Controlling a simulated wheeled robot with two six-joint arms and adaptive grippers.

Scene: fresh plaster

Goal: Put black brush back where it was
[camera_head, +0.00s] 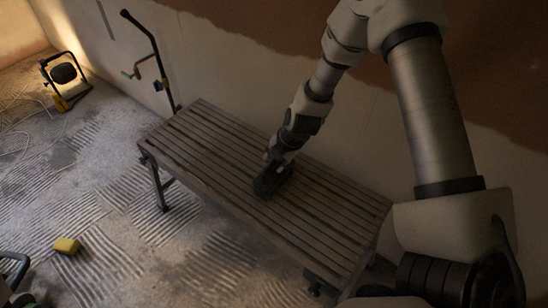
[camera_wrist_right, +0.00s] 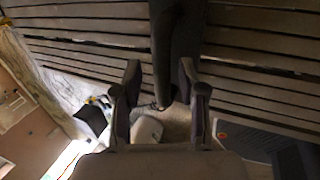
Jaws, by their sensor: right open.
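The black brush (camera_head: 266,186) shows as a dark block on the slatted bench, just under my right gripper (camera_head: 278,164). In the right wrist view a long dark piece, which looks like the brush (camera_wrist_right: 177,40), runs between the fingers of my right gripper (camera_wrist_right: 160,72). The fingers are apart, one on each side of it. Whether either finger touches it I cannot tell. Part of the brush is hidden by the gripper in the head view. My left gripper is not in view.
The slatted bench (camera_head: 215,150) stands along the plastered wall and is otherwise bare. A yellow sponge-like block (camera_head: 67,246) lies on the ridged floor. A work lamp (camera_head: 66,76) stands far left, and a black upright tool (camera_head: 155,55) leans by the wall behind the bench.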

